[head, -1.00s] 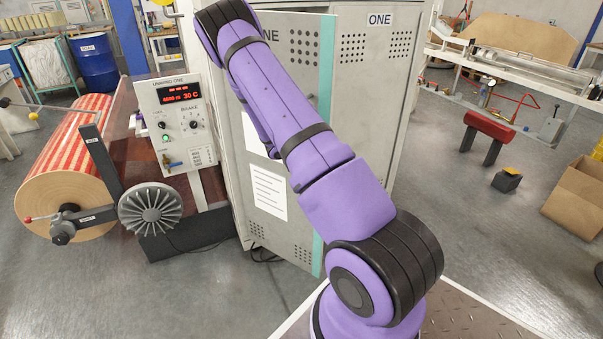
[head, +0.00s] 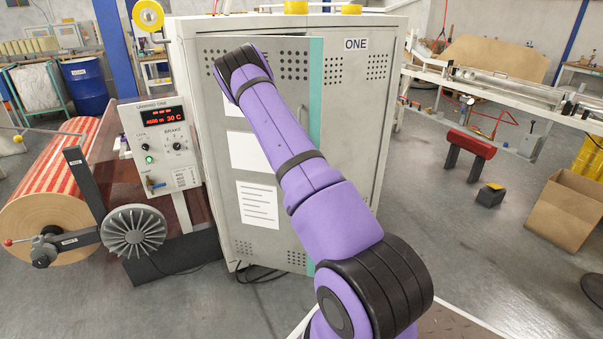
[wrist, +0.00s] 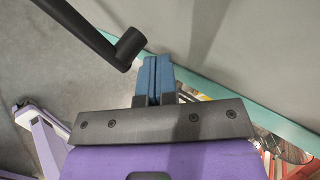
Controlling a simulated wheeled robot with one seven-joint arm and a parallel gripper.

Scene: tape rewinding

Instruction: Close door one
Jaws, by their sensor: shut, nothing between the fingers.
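Door one (head: 258,205) is the grey door with papers and a teal edge (head: 316,90) on the grey cabinet. It stands ajar, its teal edge standing out from the cabinet front. My purple arm reaches across the door in the head view, and my gripper is hidden there behind the arm. In the wrist view my gripper (wrist: 152,82) is shut and empty, its blue fingers close to the grey door panel (wrist: 235,45) and its teal edge (wrist: 220,95). I cannot tell whether they touch. A dark handle-like bar (wrist: 95,35) lies left of the fingertips.
The cabinet (head: 350,120) bears a ONE label on its right part. A control box (head: 163,145) and a striped roll (head: 60,185) stand left. A red stand (head: 470,143), a small black block (head: 490,195) and a cardboard box (head: 565,210) sit right, with open floor between.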

